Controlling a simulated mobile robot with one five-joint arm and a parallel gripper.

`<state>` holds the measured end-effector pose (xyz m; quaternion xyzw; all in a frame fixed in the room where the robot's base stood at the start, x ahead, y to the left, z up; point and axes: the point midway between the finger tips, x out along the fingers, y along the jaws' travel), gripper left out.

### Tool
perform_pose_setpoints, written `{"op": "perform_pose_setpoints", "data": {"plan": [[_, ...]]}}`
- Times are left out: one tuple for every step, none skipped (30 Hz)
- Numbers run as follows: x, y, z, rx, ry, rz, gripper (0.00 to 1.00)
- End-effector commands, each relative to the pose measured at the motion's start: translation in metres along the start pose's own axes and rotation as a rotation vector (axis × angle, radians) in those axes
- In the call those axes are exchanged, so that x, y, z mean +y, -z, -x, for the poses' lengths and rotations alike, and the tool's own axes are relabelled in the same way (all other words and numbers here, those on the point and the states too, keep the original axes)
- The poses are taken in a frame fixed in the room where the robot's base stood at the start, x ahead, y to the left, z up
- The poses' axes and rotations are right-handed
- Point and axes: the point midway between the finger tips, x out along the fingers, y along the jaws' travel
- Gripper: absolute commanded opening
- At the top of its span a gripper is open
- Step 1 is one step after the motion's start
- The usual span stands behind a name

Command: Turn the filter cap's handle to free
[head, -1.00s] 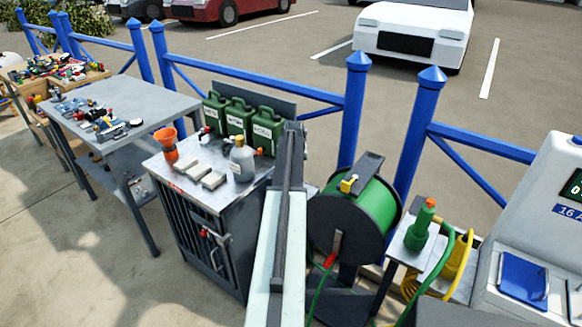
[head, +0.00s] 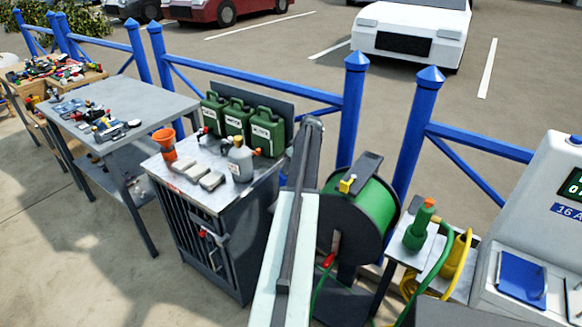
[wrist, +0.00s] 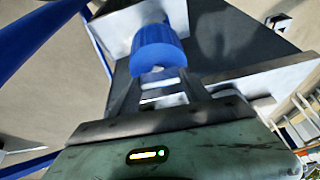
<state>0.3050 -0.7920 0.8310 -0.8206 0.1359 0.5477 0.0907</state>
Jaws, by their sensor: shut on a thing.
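In the wrist view a blue rounded piece (wrist: 158,48), which I take to be the filter cap's handle, stands against a pale block (wrist: 115,32). My gripper (wrist: 160,76) reaches up to it, with a dark finger on each side of its near end. The fingers are shut on this blue piece. The fingers hide part of its near end, and I cannot tell how far it is turned. In the head view my arm reaches away from me and hides its own end, so neither gripper nor cap shows there.
Left of my arm stands a grey cabinet (head: 225,245) with green canisters (head: 237,122), an orange funnel (head: 165,142) and a grey bottle (head: 241,160). A green hose reel (head: 366,212) is close on the right. A blue fence (head: 260,75) runs behind.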

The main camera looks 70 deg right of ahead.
Motion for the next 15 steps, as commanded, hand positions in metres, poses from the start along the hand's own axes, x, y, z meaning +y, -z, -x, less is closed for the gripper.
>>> {"op": "perform_pose_setpoints", "data": {"plan": [[0.0012,-0.0001,-0.0001,-0.001,0.006,0.016,0.14],[0.0011,-0.0002,-0.0001,-0.001,0.011,0.026,0.14],[0.0010,-0.0002,-0.0001,-0.001,0.016,0.037,0.14],[0.0009,-0.0002,-0.0001,-0.002,0.019,0.046,0.14],[0.0009,-0.0002,-0.0001,-0.001,0.022,0.052,0.14],[0.0008,-0.0002,-0.0001,-0.001,0.025,0.059,0.14],[0.0008,-0.0002,-0.0001,-0.001,0.027,0.064,0.14],[0.0008,-0.0001,-0.0001,-0.001,0.029,0.069,0.14],[0.0007,-0.0001,-0.0001,-0.001,0.030,0.074,0.14],[0.0006,-0.0001,-0.0001,-0.001,0.031,0.076,0.14],[0.0006,-0.0001,-0.0001,-0.001,0.032,0.078,0.14],[0.0005,-0.0001,-0.0001,-0.001,0.033,0.080,0.14],[0.0005,-0.0001,-0.0002,-0.001,0.033,0.081,0.14],[0.0004,-0.0002,-0.0002,-0.001,0.034,0.081,0.14],[0.0004,-0.0002,-0.0002,-0.001,0.034,0.082,0.14]]}}
